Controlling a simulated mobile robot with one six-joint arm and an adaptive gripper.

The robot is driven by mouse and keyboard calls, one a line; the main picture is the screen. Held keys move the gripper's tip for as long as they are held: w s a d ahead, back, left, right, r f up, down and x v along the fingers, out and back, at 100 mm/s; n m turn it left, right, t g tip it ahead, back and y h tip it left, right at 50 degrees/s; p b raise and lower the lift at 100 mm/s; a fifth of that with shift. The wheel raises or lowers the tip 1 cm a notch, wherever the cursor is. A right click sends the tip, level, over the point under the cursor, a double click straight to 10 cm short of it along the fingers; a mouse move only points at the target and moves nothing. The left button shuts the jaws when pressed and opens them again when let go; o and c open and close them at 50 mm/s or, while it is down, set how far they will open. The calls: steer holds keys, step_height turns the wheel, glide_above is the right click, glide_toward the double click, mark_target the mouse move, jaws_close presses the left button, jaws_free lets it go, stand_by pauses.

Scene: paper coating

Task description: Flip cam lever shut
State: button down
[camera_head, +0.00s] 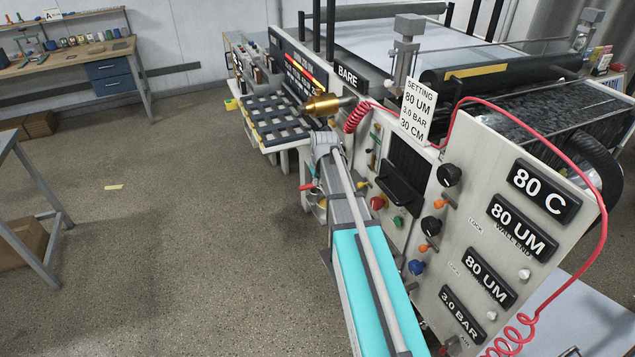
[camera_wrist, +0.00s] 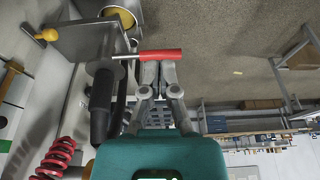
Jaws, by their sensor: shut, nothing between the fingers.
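The cam lever appears to be the red handle (camera_wrist: 161,55) on a thin metal rod, lying across the picture just beyond my fingertips in the wrist view. The rod runs left to a grey metal block. My gripper (camera_wrist: 159,68) is shut with its fingers together and empty. Its tips are at the handle's lower edge; I cannot tell whether they touch it. In the head view a small red handle (camera_head: 307,187) shows left of my arm, beside the machine's side. My fingers are not clearly seen there, with my arm in front.
A dark cylinder (camera_wrist: 102,105) stands close left of my fingers. An orange knob (camera_wrist: 47,34) and red coiled hose (camera_wrist: 60,155) are farther left. The machine panel (camera_head: 455,250) with knobs and signs lies right of my arm. Open floor (camera_head: 190,230) lies left.

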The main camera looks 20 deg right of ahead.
mark_target(310, 187)
steer(key=shift+w+a+f+b, duration=0.1)
steer(key=shift+w+f+b, duration=0.95)
steer(key=shift+f+b, duration=0.25)
steer(key=shift+w+d+f+b, duration=0.1)
steer(key=shift+w+f+b, duration=0.9)
steer(key=shift+f+b, duration=0.3)
steer(key=shift+w+a+f+b, duration=0.1)
steer(key=shift+w+f+b, duration=1)
steer(key=shift+f, duration=0.3)
steer(key=shift+d, duration=0.25)
steer(key=shift+w+a+m, duration=0.1)
steer(key=shift+a+m, duration=0.15)
steer(key=shift+m, duration=0.05)
